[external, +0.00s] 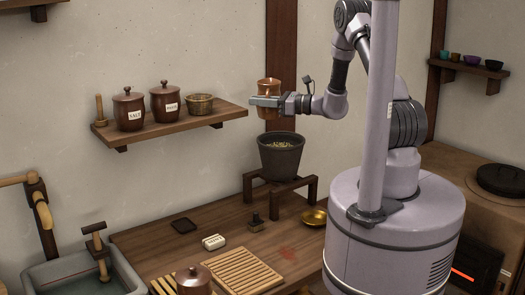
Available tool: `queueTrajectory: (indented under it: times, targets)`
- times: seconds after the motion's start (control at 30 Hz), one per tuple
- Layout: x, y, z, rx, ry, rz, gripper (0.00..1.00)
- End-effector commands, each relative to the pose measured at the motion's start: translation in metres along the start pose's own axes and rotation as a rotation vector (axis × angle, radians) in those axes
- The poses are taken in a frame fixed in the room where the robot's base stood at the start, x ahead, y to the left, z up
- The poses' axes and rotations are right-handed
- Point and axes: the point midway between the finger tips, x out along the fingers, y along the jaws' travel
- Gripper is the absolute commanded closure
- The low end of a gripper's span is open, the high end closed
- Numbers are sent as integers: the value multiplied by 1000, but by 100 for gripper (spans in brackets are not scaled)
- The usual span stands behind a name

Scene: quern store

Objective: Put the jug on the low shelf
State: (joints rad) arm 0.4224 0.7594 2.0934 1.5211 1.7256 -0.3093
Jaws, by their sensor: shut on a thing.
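A brown jug (269,86) is held upright in my gripper (264,101), which is shut around its middle. The fingers hide part of its side. The jug hangs in the air just right of the right end of the low wooden shelf (168,132) in the picture; the depth between them is hard to judge. The shelf carries a wooden pestle-like piece (99,109), a brown lidded jar marked SALT (129,110), a second labelled lidded jar (164,101) and a small woven-looking bowl (200,104).
The shelf's right end is bare. Below the jug, a dark grain-filled pot (281,157) stands on a wooden stand (310,190). The counter (165,245) holds a brass bowl (314,217), a slatted board (242,272) and a lidded pot (194,281). A sink (75,275) is left.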

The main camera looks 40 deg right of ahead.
Motion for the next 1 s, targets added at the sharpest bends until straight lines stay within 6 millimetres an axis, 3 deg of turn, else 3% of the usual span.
queueTrajectory:
  times: [0.03, 0.1, 0.4, 0.53, 0.77, 1.0]
  targets:
    - [5, -5, 23, -3, -2, 6, 100]
    - [11, -11, 42, -1, -2, 14, 100]
    - [87, 5, 93, 12, -8, 238, 100]
    - [112, 12, 112, 19, -8, 301, 100]
    - [121, 14, 108, 25, -8, 322, 100]
    - [120, 15, 76, 26, -7, 320, 100]
